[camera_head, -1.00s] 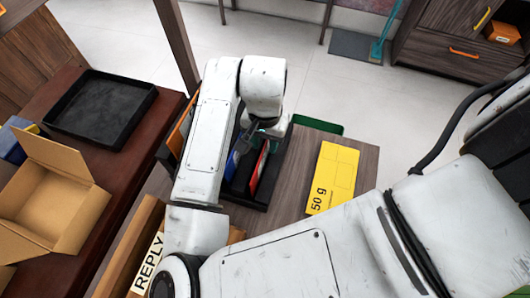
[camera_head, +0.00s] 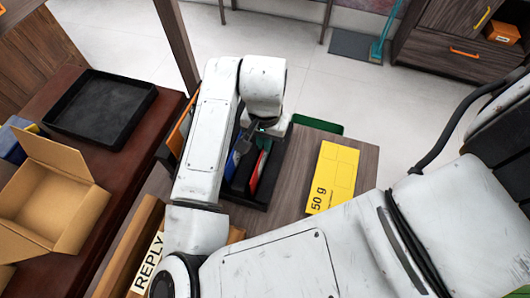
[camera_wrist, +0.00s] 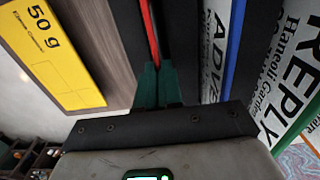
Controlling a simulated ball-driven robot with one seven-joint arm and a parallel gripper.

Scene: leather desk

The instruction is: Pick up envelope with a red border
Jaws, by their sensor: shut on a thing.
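The envelope with a red border (camera_head: 259,170) stands on edge in a black holder (camera_head: 246,199) on the wooden desk. In the wrist view its red edge (camera_wrist: 149,30) runs between my fingertips. My gripper (camera_head: 262,139) is over the envelope's upper end. Its green fingers (camera_wrist: 157,85) are shut on the red-bordered envelope in the wrist view. Most of the envelope's face is hidden. A blue-edged envelope (camera_head: 231,166) stands beside it to the left; its blue edge (camera_wrist: 236,40) shows in the wrist view.
A yellow "50 g" card (camera_head: 333,178) lies right of the holder. A "REPLY" label (camera_head: 148,263) is at the lower left. A black tray (camera_head: 103,107) and an open cardboard box (camera_head: 49,203) stand on the left table. A green-rimmed bin (camera_head: 318,125) is behind the desk.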

